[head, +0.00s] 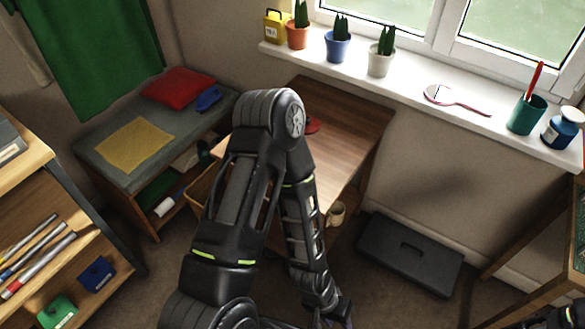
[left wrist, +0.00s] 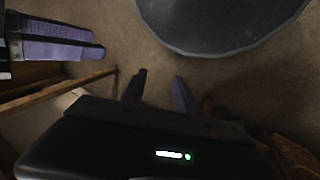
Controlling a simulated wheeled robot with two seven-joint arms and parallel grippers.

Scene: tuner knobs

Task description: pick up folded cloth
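A flat yellow cloth (head: 135,145) lies on the grey top of the low bench (head: 95,148) at the left of the head view. A small crumpled-looking blue item (head: 208,98) lies beside the red cushion (head: 179,86) at the bench's far end; I cannot tell whether it is cloth. My left arm fills the middle of the head view, its forearm hanging down, far from the bench top. In the left wrist view my left gripper (left wrist: 160,90) has its two fingers apart, with nothing between them, above brown floor.
A wooden desk (head: 350,120) stands behind my left arm. A shelf (head: 65,235) with pens and small boxes is at left. A dark box (head: 410,252) sits on the floor at right. The windowsill (head: 400,85) holds pots and a hand mirror.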

